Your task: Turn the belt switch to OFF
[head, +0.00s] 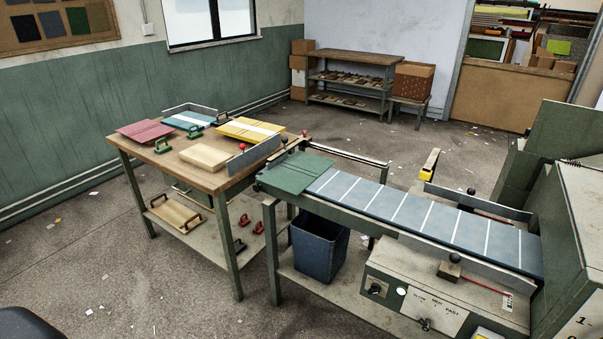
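The feeder's control box (455,275) stands at the lower right, beside the near side of the belt. Its front carries a black rotary knob (376,289), a small round white dial or button (401,291) and a plate (432,308) lettered SLOW, MED, FAST with a dark lever (425,324) below it. No OFF lettering is readable, so I cannot tell for certain which control is the belt switch or how it is set. The blue belt (430,217) with white cross lines runs into the green machine (572,240). Neither gripper is in view.
A green board (298,172) lies at the belt's left end. A work table (205,178) with coloured boards stands left of the feeder. A blue bin (319,243) stands under the belt. The floor at the lower left is open, with paper scraps.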

